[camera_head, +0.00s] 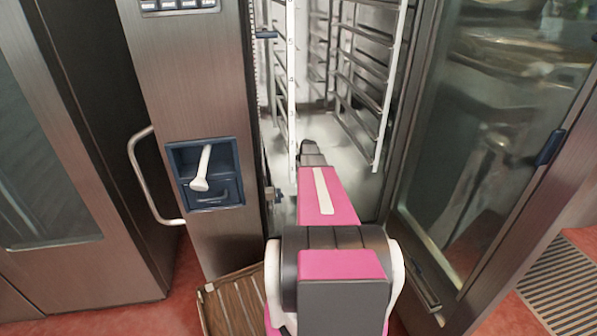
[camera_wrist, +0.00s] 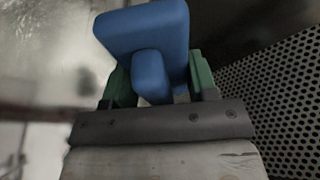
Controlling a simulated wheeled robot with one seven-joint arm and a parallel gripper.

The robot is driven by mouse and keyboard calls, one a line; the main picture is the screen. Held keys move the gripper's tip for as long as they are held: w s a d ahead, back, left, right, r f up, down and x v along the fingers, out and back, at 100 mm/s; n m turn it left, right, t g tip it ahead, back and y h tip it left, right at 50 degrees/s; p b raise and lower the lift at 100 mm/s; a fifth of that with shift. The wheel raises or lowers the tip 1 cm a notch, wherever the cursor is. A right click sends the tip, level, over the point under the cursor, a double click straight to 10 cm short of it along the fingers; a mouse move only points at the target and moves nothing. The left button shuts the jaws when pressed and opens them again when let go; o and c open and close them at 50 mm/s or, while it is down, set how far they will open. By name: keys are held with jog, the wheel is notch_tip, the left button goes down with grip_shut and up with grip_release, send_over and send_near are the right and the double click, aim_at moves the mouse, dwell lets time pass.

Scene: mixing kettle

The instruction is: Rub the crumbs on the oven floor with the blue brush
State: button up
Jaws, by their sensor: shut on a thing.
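My gripper (camera_wrist: 156,82) shows in the wrist view with its two green fingers shut on the blue brush (camera_wrist: 145,28). The brush's short blue handle sits between the fingers, and its wide blue block lies beyond the fingertips. In the head view my pink arm reaches through the open door into the tall oven, and its forward part hides the gripper and brush. The pale oven floor (camera_head: 348,158) shows beyond and right of the arm. I cannot make out crumbs on it, nor tell whether the brush touches it.
White rack rails (camera_head: 388,95) stand inside the oven, left and right of the arm. The open glass door (camera_head: 480,130) is on the right. A steel panel with a door handle (camera_head: 140,175) is on the left. A perforated dark panel (camera_wrist: 285,90) is close right of the gripper.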

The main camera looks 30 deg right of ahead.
jog(key=shift+f, duration=2.85)
jog(key=shift+f, duration=1)
jog(key=shift+d, duration=0.1)
